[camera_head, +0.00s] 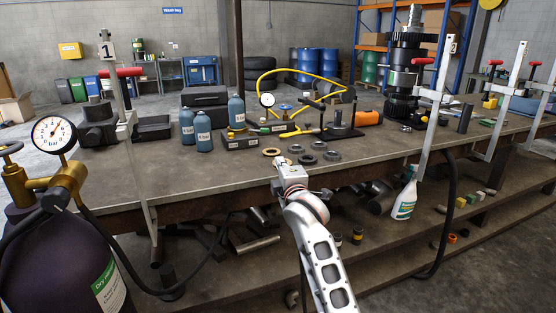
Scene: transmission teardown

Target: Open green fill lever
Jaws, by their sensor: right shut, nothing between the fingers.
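A small green part (265,130), which looks like the green fill lever, sits on the dark valve block (240,141) on the workbench. It is too small for me to tell its angle. My right gripper (283,162) is at the bench's front edge, in front of and below the block, clear of the green part. It is shut and empty; its fingers are small and hard to make out. A yellow hose (262,76) loops up behind the block, by a small round gauge (267,100). My left gripper is not in view.
Several metal rings (307,159) lie just beyond my right gripper. Blue bottles (203,133) stand left of the block. Upright clamps (436,95) grip the bench edge. A dark gas cylinder (62,262) with a gauge stands front left. The bench's front left (190,177) is bare.

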